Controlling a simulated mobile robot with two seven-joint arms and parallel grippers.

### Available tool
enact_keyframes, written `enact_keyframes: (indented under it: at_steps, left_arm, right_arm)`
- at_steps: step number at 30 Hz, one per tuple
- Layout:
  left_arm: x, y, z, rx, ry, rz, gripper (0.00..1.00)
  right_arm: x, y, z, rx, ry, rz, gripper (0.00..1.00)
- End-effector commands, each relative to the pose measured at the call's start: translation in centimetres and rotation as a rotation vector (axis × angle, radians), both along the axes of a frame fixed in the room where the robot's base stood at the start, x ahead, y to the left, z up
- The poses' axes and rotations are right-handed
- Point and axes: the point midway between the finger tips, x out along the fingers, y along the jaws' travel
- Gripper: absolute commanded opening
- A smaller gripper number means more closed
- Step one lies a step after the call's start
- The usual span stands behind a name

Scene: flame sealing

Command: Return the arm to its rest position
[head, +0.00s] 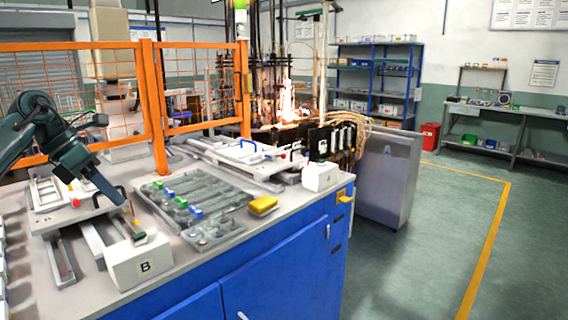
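My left arm comes in from the left, and its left gripper (131,222) points down over the near left part of the workbench (190,262). The gripper is just above and behind a white box marked B (140,262). Its fingers are small and dark here, so I cannot tell whether they are open or shut, or whether they touch the box. My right gripper is not in view.
A grey tray (160,212) with blue and green pieces lies right of the gripper. A yellow block (263,205) and a white box marked A (320,177) stand farther right. An orange mesh fence (158,105) and a flame (287,100) are behind. The right floor is clear.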

Motion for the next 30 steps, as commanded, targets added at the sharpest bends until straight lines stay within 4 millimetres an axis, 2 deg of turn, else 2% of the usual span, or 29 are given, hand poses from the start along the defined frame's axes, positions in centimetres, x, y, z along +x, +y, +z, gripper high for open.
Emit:
enact_keyframes:
  at_steps: [1, 5, 7, 12, 16, 18, 22, 26, 30]
  left_arm:
    - [0.5, -2.1, -1.8, -0.046, 0.003, -0.019, 0.33]
    - [1.3, -8.0, -5.7, -0.205, 0.000, -0.051, 0.33]
    - [1.3, -11.9, -7.9, -0.326, 0.013, -0.055, 0.33]
    - [-0.7, -21.5, -12.7, -0.713, 0.106, 0.014, 0.33]
    - [-2.9, -26.5, -14.9, -1.025, 0.236, 0.163, 0.33]
    - [-4.0, -28.0, -15.9, -1.186, 0.323, 0.277, 0.33]
    - [-5.7, -29.1, -18.1, -1.455, 0.509, 0.546, 0.33]
    - [-7.6, -28.1, -21.6, -1.671, 0.719, 0.888, 0.33]
    - [-10.9, -25.9, -27.0, -1.828, 0.959, 1.320, 0.33]
  right_arm:
    - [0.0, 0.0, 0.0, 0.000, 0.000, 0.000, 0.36]
    - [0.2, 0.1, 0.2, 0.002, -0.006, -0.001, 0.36]
    - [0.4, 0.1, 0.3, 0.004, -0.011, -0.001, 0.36]
    - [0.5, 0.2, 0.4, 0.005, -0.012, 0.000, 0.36]
    - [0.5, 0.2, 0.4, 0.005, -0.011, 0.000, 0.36]
    - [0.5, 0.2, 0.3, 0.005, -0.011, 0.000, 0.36]
    - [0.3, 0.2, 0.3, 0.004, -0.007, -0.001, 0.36]
    - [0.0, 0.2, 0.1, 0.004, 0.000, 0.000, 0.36]
    - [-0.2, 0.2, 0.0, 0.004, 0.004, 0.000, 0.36]
